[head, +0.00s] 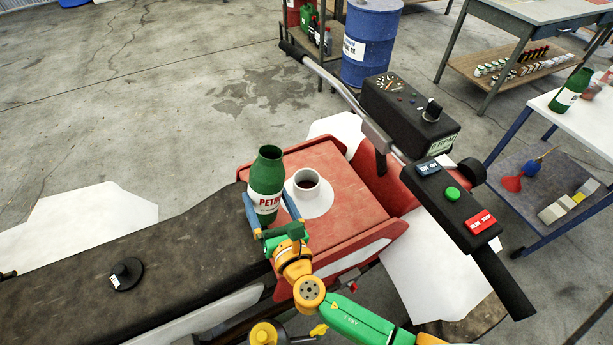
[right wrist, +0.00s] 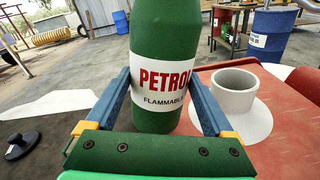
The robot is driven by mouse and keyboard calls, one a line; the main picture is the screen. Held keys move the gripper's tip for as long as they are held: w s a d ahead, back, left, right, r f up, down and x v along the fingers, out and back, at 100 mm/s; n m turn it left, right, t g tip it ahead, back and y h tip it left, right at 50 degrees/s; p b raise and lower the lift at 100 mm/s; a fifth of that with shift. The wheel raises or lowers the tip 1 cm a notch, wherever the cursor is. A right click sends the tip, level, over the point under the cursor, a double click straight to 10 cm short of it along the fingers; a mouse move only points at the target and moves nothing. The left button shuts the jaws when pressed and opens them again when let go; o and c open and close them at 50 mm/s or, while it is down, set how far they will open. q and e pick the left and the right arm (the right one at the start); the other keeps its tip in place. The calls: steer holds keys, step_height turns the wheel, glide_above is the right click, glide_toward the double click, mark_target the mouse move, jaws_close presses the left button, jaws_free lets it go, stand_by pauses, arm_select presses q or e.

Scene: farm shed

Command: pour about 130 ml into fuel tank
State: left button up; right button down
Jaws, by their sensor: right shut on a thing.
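A green petrol bottle (head: 266,181) with a white and red label stands upright between the fingers of my right gripper (head: 272,221), which is shut on it. It fills the middle of the right wrist view (right wrist: 158,60). The fuel tank (head: 327,164) is the red box-shaped body of the vehicle. Its white round filler neck (head: 307,184) is open, with a dark inside, just right of the bottle. The neck also shows in the right wrist view (right wrist: 233,92). A black cap (head: 126,272) lies on the dark seat at the left. My left gripper is not in view.
The handlebar with a black control box (head: 408,112) and a switch panel (head: 452,203) rises right of the tank. A white table (head: 596,128) holding another green bottle (head: 570,92) stands at the far right. A blue drum (head: 371,40) is behind. The dark seat (head: 190,246) is mostly bare.

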mark_target(265, 192)
steer(key=shift+r+m, duration=0.3)
steer(key=shift+r, duration=0.15)
steer(key=shift+f+m, duration=0.35)
steer(key=shift+m, duration=0.45)
steer(key=shift+w+d+m+g, duration=0.15)
steer(key=shift+m+g, duration=0.35)
steer(key=shift+m, duration=0.3)
steer(key=m, duration=0.1)
steer(key=s+a+m, duration=0.1)
steer(key=m, duration=0.1)
steer(key=shift+a+g+y+p, duration=0.1)
steer(key=shift+g+y+p, duration=0.2)
steer(key=shift+g+y, duration=0.1)
steer(key=m, duration=0.2)
steer(key=shift+s+a+r+m+g+y, duration=0.15)
steer(key=shift+a+m+g+y, duration=0.15)
steer(key=shift+d+r+m+p, duration=0.1)
steer(key=shift+r+m+p, duration=0.2)
steer(key=shift+r+p, duration=0.45)
steer(key=shift+w+d+r+m+p, duration=0.25)
steer(key=shift+m+p, duration=0.15)
steer(key=shift+p, duration=0.4)
arm_select(q)
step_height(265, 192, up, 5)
steer(key=shift+p, duration=0.35)
arm_select(e)
steer(key=shift+r+g+y, duration=0.2)
steer(key=shift+g+y, duration=0.1)
